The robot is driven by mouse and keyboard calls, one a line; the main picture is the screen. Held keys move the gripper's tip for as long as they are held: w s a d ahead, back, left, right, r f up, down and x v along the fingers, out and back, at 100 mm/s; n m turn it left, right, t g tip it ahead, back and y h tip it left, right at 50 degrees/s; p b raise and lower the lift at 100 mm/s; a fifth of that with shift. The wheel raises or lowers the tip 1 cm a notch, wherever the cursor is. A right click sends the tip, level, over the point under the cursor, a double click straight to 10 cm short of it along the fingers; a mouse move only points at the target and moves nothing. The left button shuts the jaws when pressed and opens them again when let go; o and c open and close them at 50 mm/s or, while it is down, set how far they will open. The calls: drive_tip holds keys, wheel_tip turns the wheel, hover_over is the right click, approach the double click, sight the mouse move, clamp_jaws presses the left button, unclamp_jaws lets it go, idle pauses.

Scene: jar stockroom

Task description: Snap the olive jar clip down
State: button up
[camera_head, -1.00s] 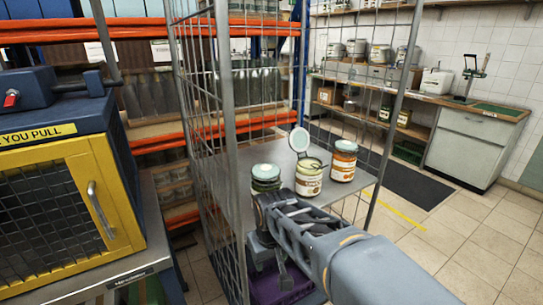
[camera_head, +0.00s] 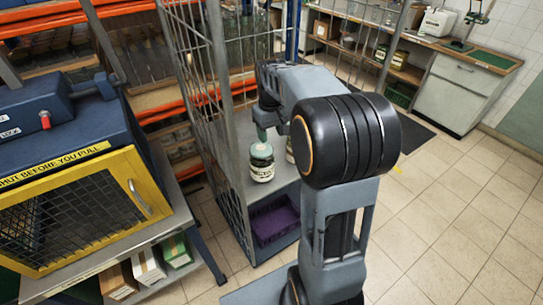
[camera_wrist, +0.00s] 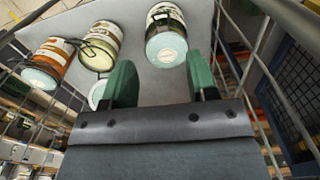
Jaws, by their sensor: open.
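A dark green jar with a pale blue-green lid (camera_head: 262,162) stands upright on the grey shelf of the wire cage; its label is too small to read. In the wrist view this jar (camera_wrist: 165,30) is just beyond my open, empty gripper (camera_wrist: 160,65), its lid facing the gap between the green fingers. The cream-labelled jar (camera_wrist: 103,38) is beside it, with a wire clip and a pale round lid (camera_wrist: 97,94) swung open. An orange-brown jar (camera_wrist: 52,55) stands farther left. I cannot tell which is the olive jar. In the head view my arm hides most of the jars.
The wire cage (camera_head: 222,110) surrounds the shelf at the left and back. A purple crate (camera_head: 275,222) sits below. A yellow-framed mesh door (camera_head: 135,185) of a blue machine is at the left. Tiled floor (camera_head: 455,235) is free at the right.

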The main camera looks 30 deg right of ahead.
wheel_tip(320, 180, down, 12)
drive_tip(key=shift+f, duration=0.2)
idle(0.4)
drive_tip(key=c, duration=0.9)
drive_tip(key=shift+f, duration=0.15)
